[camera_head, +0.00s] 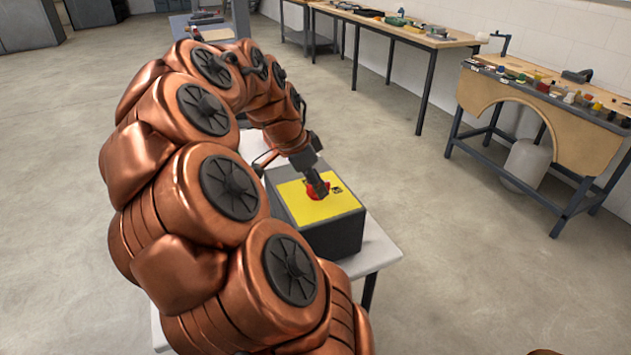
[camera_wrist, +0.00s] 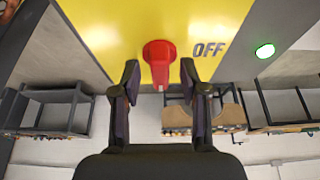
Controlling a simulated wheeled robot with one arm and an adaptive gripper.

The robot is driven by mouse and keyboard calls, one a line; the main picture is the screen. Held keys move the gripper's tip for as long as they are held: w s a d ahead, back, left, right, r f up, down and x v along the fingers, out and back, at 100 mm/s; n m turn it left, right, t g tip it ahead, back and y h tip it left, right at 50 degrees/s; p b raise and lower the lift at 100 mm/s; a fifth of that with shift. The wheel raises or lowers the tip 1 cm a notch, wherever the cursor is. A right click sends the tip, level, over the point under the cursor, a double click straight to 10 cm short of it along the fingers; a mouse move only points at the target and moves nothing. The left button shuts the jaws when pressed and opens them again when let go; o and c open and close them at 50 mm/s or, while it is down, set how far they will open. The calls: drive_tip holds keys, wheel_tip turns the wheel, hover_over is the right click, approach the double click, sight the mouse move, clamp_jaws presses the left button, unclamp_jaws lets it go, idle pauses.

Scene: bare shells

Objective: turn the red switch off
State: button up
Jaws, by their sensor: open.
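The red switch (camera_head: 313,194) is on the yellow top face (camera_head: 298,209) of a dark grey box (camera_head: 335,236). My gripper (camera_head: 319,187) is at the switch and partly hides it in the head view. In the wrist view the switch (camera_wrist: 158,56) shows as a red knob with a narrow bar. My gripper (camera_wrist: 158,68) is open, with one finger on each side of the bar and a visible gap on both sides. The "OFF" label (camera_wrist: 209,49) is right of the switch. I cannot tell which position the switch is set to.
The box stands on a light table (camera_head: 377,250), partly hidden by my arm. A bright green light (camera_wrist: 265,51) shows right of the label. Workbenches with tools (camera_head: 545,105) line the wall at right. The floor between is clear.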

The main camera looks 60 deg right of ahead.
drive_tip(key=shift+f, duration=0.1)
drive_tip(key=shift+c, duration=0.3)
clamp_jaws()
